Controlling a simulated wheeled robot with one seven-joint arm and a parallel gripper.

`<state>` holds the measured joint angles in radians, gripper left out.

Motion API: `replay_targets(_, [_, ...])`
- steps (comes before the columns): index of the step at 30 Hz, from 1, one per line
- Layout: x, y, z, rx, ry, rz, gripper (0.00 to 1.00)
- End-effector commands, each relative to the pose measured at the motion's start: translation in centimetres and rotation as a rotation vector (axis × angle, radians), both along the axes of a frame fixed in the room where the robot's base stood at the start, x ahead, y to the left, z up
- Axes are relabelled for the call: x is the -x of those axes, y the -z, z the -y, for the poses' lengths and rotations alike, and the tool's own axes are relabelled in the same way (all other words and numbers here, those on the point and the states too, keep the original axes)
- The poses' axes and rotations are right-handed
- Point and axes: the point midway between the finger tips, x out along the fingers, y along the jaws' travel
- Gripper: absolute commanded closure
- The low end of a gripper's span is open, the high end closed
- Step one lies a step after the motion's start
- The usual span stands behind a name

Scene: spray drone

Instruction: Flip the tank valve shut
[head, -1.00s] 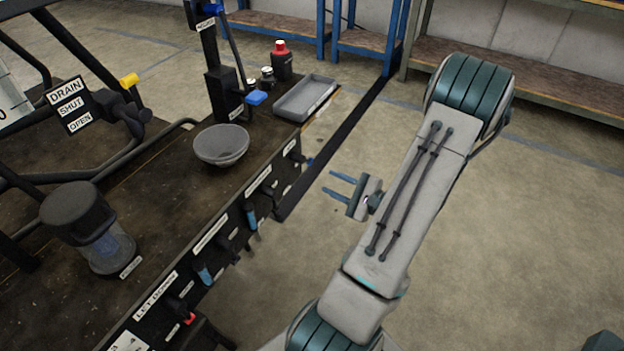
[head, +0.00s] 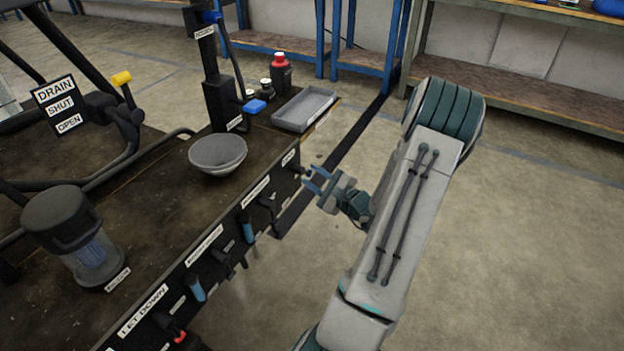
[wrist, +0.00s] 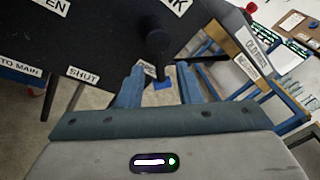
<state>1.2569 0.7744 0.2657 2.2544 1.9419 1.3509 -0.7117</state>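The tank valve is a black lever (wrist: 157,45) on a dark panel in the wrist view. A label ending in "NK" is above it, with "SHUT" and a partly cut-off "OPEN" label to its left. The lever's lower end reaches between the two blue fingers of my gripper (wrist: 160,67). The fingers stand apart, and I cannot tell whether they touch the lever. In the head view my gripper (head: 316,176) is open just off the right end of the bench's front panel; the small valve there is hard to make out.
The dark bench (head: 165,215) bears a grey bowl (head: 218,155), a tray (head: 304,109), a red-capped bottle (head: 281,74) and a clear-bodied filter (head: 88,255). Several other levers stick out along its front. Floor right is free.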

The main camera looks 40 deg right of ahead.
Motion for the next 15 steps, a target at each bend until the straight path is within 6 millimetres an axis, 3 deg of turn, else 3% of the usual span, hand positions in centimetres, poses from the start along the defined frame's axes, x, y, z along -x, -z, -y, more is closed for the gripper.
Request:
replay_targets(12, [-0.95,-0.06,-0.17,0.000,-0.001,0.001,0.68])
replay_targets(15, [-0.94,-0.05,-0.17,0.000,-0.001,0.000,0.96])
